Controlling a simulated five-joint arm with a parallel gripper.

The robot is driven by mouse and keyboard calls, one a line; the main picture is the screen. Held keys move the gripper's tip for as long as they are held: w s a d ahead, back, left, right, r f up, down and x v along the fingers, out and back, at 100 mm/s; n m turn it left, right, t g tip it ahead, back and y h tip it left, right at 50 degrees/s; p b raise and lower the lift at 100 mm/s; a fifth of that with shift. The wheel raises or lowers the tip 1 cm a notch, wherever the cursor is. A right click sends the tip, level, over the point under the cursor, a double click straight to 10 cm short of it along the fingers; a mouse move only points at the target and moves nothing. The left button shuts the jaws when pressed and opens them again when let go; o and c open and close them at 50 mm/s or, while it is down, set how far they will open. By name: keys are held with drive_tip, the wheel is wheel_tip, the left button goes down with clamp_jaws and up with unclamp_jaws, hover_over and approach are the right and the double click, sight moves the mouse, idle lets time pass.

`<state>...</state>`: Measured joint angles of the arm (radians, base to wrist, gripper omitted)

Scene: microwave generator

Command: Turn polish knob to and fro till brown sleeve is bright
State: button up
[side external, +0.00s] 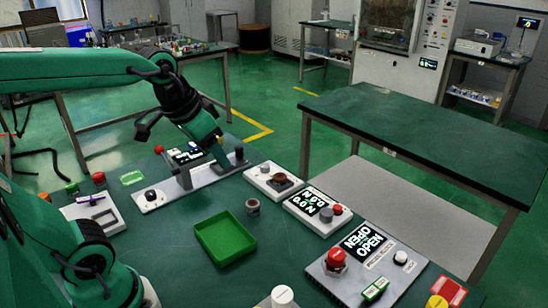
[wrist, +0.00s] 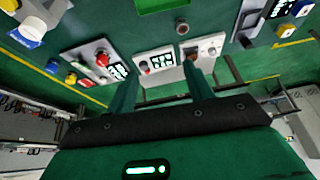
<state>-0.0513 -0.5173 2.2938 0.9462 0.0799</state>
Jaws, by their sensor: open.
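My gripper (side external: 230,160) is open and empty, above the table beside a small white box (side external: 258,185). In the wrist view, my gripper (wrist: 160,70) has its two fingers wide apart. The white box (wrist: 218,50) lies beyond the right fingertip, which hides part of it. The box carries a brown round piece (side external: 282,179), which looks like the brown sleeve, and a pale knob (side external: 265,168), which also shows in the wrist view (wrist: 211,50). I cannot read a label for polish. A small brown-grey cylinder (side external: 252,206) stands apart on the table.
A box with a display and a red knob (side external: 337,209) stands to the right. A larger grey box with a red button (side external: 336,258) is nearer the front. A green tray (side external: 208,252) lies left of these. A white panel with a black knob (side external: 150,194) is behind left.

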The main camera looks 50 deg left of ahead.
drive_tip(key=w+a+g, duration=0.1)
drive_tip(key=w+a, duration=0.3)
drive_tip(key=w, duration=0.6)
drive_tip(key=m+g, duration=0.2)
drive_tip(key=g, duration=0.2)
approach(265, 165)
drive_tip(key=shift+s+d+f, duration=0.2)
drive_tip(key=shift+f, duration=0.05)
drive_tip(key=shift+w+a+f, duration=0.1)
drive_tip(key=shift+a+f, duration=0.1)
drive_tip(key=shift+f, duration=0.1)
drive_tip(key=shift+f, duration=0.15)
drive_tip(key=shift+f, duration=3.75)
